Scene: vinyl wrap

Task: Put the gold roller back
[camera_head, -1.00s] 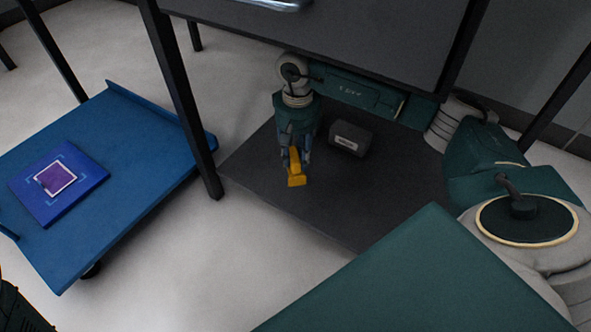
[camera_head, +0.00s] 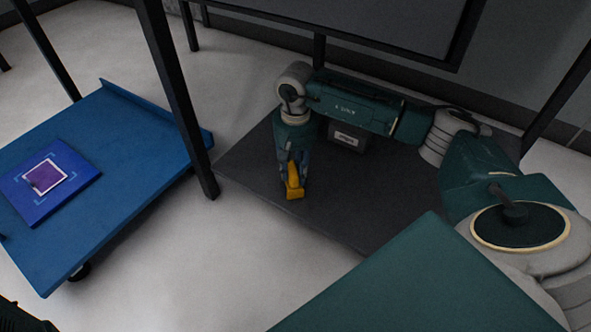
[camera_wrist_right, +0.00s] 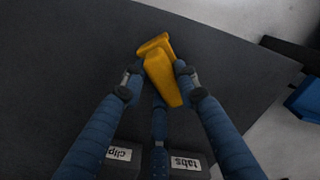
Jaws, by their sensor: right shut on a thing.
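The gold roller (camera_head: 294,189) is a small yellow-gold piece held at the tips of my right gripper (camera_head: 293,174), over the dark lower shelf (camera_head: 250,160) near its front left part. In the right wrist view the gold roller (camera_wrist_right: 162,72) sits between the fingers of my right gripper (camera_wrist_right: 157,80), which are closed on it from both sides. I cannot tell whether the roller touches the shelf. Only a dark edge of my left arm shows at the lower left corner of the head view; the left gripper is not seen.
A dark box with a white label (camera_head: 347,138) stands on the shelf behind my right arm. The right wrist view shows labels reading clip (camera_wrist_right: 119,154) and tabs (camera_wrist_right: 186,164). A blue cart (camera_head: 130,160) with a blue panel (camera_head: 50,185) stands left, beyond a black table leg (camera_head: 180,100).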

